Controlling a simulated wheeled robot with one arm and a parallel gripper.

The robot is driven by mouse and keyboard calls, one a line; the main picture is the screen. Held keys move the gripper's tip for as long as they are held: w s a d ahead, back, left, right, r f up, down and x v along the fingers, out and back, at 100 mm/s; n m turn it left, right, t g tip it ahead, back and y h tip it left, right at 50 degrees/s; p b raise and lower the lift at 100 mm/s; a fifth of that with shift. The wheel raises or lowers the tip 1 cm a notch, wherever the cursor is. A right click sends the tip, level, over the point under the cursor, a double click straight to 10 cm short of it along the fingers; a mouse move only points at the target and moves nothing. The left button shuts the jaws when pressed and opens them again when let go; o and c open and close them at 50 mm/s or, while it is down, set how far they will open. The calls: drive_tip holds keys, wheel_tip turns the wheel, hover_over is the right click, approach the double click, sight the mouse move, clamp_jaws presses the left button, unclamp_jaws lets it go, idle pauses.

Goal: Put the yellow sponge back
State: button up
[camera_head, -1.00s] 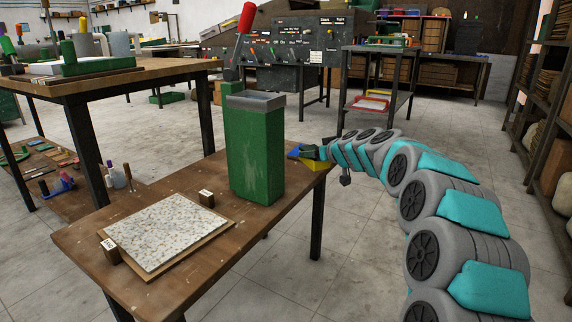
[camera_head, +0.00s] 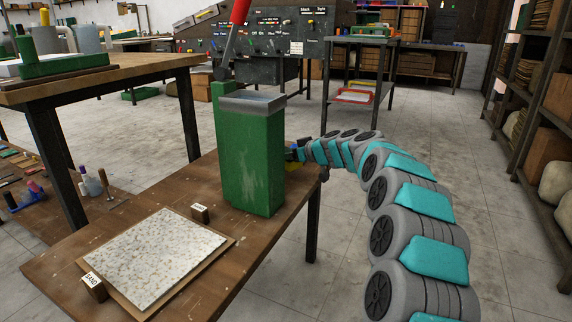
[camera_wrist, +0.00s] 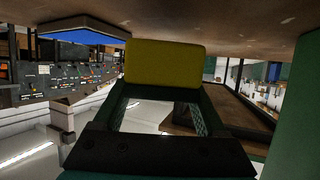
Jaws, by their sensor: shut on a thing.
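The yellow sponge (camera_wrist: 165,62) is between the fingertips of my gripper (camera_wrist: 165,84) in the wrist view, which looks upside down. The sponge is close to the brown table top (camera_wrist: 210,22); I cannot tell if it touches. In the head view my gripper (camera_head: 296,154) is at the table's far right edge, just behind and right of the tall green bin (camera_head: 252,160). The bin hides most of the sponge there. A flat blue thing with a pale rim (camera_wrist: 88,32) shows beyond the sponge in the wrist view.
A speckled sheet on a board (camera_head: 155,252) lies on the near table, with small labelled blocks (camera_head: 94,287) beside it. The bin also stands close at the wrist view's right edge (camera_wrist: 298,110). A higher workbench (camera_head: 120,78) is at left; shelves (camera_head: 540,120) are at right.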

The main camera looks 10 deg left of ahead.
drive_tip(key=shift+f, duration=1.5)
drive_tip(key=shift+f+b, duration=0.2)
drive_tip(key=shift+b, duration=0.15)
drive_tip(key=o, duration=1.4)
drive_tip(key=shift+r, duration=0.1)
drive_tip(key=shift+r+p, duration=0.2)
drive_tip(key=shift+p, duration=0.15)
drive_tip(key=v, duration=1.1)
drive_tip(key=shift+d+r+b, duration=0.1)
drive_tip(key=shift+b, duration=0.3)
drive_tip(key=shift+s+d, duration=0.25)
